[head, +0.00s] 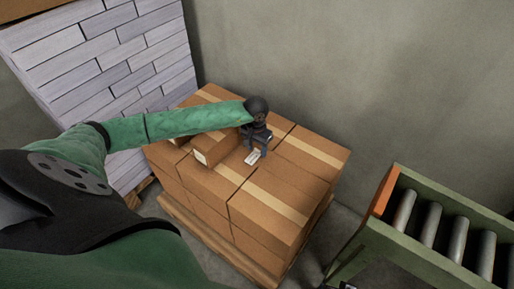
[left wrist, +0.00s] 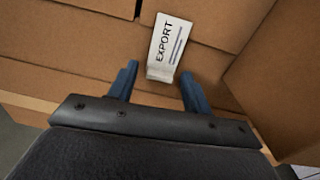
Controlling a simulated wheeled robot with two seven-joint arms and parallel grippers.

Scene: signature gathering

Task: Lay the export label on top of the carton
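The export label (left wrist: 168,45) is a white card with "EXPORT" and dark lines printed on it. It lies on top of the stacked cartons; its near end looks bent. In the head view the label (head: 253,157) is a small white patch beside a single carton (head: 217,146) standing on the stack. My left gripper (head: 257,147) is over the stack, right of that carton, close to the label. In the left wrist view the gripper (left wrist: 158,75) has its blue fingers apart, with the label's near end between the tips. I cannot tell whether they touch it. My right gripper is not seen.
The brown carton stack (head: 275,203) with tan tape stands on a wooden pallet (head: 214,246). A pile of pale planks (head: 115,60) is behind on the left. A green roller conveyor (head: 425,250) is at right. The stack's right-hand top is clear.

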